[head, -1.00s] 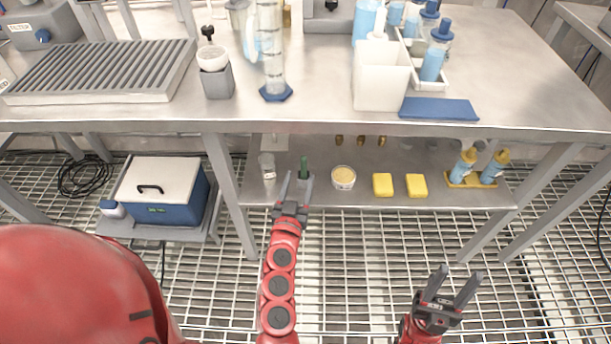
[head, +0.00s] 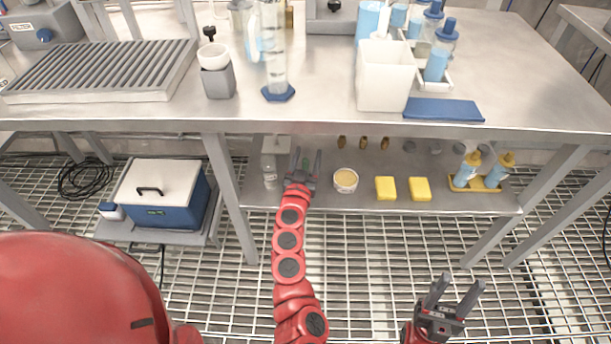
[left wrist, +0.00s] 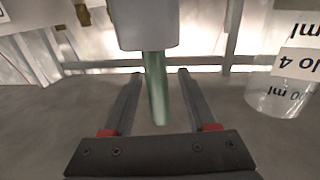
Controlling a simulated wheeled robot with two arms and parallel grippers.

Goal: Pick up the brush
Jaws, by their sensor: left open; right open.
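A green handle (left wrist: 156,95), which I take to be the brush, stands on the lower shelf (head: 385,208) with its other end in a pale grey block or cup (left wrist: 147,24). In the head view only a bit of green (head: 306,161) shows between my left fingers. My left gripper (head: 306,152) is open over the shelf. In the left wrist view its fingers (left wrist: 160,74) lie on either side of the green handle, with gaps on both sides. The brush's lower end is hidden. My right gripper (head: 461,281) is open and empty in front of the bench.
A clear labelled beaker (left wrist: 280,70) stands close beside the handle. A tub (head: 345,180), two yellow sponges (head: 386,188) and a yellow bottle tray (head: 478,184) stand to the right on the shelf. The bench top (head: 320,105) overhangs it.

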